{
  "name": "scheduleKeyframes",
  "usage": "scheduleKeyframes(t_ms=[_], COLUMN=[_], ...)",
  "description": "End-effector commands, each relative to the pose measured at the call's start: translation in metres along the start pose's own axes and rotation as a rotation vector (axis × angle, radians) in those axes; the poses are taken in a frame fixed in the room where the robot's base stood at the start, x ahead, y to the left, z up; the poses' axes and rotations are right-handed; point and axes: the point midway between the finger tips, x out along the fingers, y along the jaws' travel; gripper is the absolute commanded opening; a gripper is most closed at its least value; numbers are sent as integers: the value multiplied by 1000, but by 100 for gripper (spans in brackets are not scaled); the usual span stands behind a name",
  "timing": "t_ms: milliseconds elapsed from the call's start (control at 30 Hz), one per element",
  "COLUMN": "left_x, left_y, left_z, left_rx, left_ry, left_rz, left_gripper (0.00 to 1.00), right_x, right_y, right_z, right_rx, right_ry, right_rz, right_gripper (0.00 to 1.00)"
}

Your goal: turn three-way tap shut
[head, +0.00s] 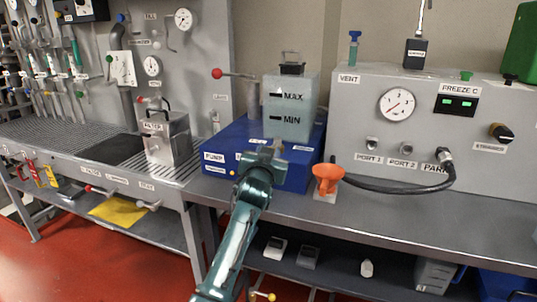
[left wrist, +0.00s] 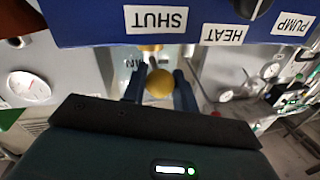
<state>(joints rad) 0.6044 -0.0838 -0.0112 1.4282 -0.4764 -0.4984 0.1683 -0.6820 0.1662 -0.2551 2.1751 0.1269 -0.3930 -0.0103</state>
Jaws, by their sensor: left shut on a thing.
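A blue unit (head: 226,140) labelled PUMP stands on the bench, with a translucent tank (head: 290,118) marked MAX and MIN on it. My left gripper (head: 272,150) is at its front face and hides part of it. In the left wrist view the blue unit (left wrist: 95,22) appears upside down, with labels SHUT, HEAT and PUMP. There my left gripper (left wrist: 161,85) is shut on a round yellow knob (left wrist: 159,84), which I take for the tap handle, close to the SHUT label. The tap body and its exact angle are mostly hidden. My right gripper is not in view.
A metal filter housing (head: 168,140) stands to the left. The bench front to the right is clear.

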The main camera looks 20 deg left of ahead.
Motion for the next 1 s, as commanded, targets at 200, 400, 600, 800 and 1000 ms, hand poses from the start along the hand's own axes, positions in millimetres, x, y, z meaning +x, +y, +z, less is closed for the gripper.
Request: scheduleKeyframes(t_ms=[200,400,600,800,1000], left_x=[0,0,0,0,0], left_y=[0,0,0,0,-1], left_z=[0,-1,-1,0,0], left_rx=[-1,-1,-1,0,0], left_ry=[1,1,1,1,0], left_rz=[0,0,0,0,0], left_gripper=[0,36,48,48,48], right_x=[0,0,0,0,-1], right_y=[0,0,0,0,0], right_z=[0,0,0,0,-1], right_rx=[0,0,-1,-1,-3], right_ry=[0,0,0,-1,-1], right_rz=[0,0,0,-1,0], right_gripper=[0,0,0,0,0])
